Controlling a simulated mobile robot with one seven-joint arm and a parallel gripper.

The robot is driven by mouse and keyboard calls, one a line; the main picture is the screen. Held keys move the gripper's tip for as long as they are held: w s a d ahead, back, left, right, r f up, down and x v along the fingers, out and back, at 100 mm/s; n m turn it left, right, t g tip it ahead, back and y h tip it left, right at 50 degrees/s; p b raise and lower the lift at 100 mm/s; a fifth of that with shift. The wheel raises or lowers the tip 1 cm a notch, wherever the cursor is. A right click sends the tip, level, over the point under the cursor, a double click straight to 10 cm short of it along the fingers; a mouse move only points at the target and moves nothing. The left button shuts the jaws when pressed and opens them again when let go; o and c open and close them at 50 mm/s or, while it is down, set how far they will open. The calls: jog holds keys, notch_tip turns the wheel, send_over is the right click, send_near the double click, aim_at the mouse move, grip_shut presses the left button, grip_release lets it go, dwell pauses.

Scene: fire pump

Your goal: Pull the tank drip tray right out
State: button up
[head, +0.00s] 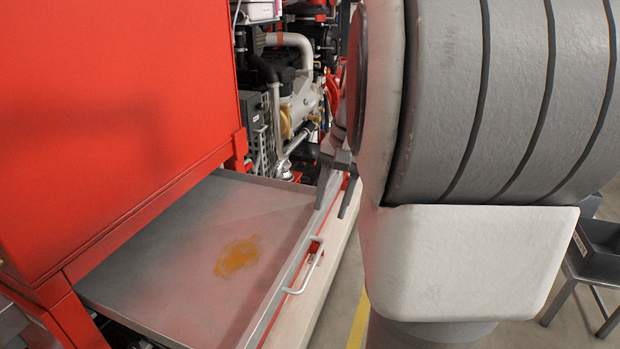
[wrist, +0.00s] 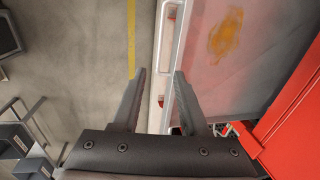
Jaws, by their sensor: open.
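The tank drip tray (head: 175,215) is a shallow grey tray with an orange-brown stain, sticking out from under the red tank (head: 110,100). A pale bar handle (head: 306,268) is on its front edge. My gripper (head: 337,203) is open and empty at the front edge, farther along it than the handle in the head view. In the wrist view, my gripper (wrist: 159,74) has its fingers pointing toward the tray's front side, with the tray (wrist: 200,55) to the right. A pale bar runs up the gap between the fingers; whether it lies between them in depth I cannot tell.
An engine with pipes (head: 300,95) stands behind the tray. A pale beam (head: 322,292) runs along the tray's front. The floor in front is clear, with a yellow line (wrist: 131,40). A grey stand with a dark bin (head: 600,250) is at the right.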

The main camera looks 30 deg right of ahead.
jog(key=r, duration=0.3)
jog(key=shift+s+d+r, duration=0.2)
jog(key=shift+s, duration=0.05)
jog(key=shift+a, duration=0.1)
jog(key=s+a+f+n+t, duration=0.1)
jog(key=s+a+n, duration=0.2)
jog(key=a, duration=0.3)
jog(key=s+a+f+n+t, duration=0.1)
jog(key=s+a+n, duration=0.2)
jog(key=a, duration=0.4)
jog(key=s+a+f+n+t+h, duration=0.1)
jog(key=s+a+n, duration=0.3)
jog(key=a, duration=0.3)
jog(key=shift+a+n+t, duration=0.2)
jog(key=shift+n+t, duration=0.2)
jog(key=shift+d, duration=0.15)
